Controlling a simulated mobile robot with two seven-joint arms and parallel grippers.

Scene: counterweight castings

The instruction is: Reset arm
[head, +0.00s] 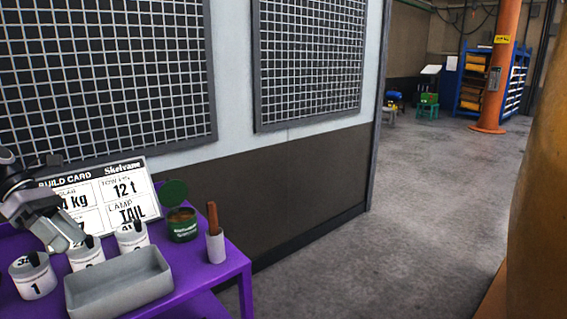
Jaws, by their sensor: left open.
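My left gripper (66,243) comes in from the left, above a purple table (236,262). It is open, and I see nothing between its fingers. It is just above and behind the white numbered cups, in front of the build card (104,192). Whether it touches a cup is hard to tell. My right gripper is not in view.
A grey tray (118,285) stands at the table's front. A green open tin (182,226) and a white holder (215,246) with a brown handle stand to its right. Grey floor is clear beyond the table. A large ochre surface (540,180) fills the right edge.

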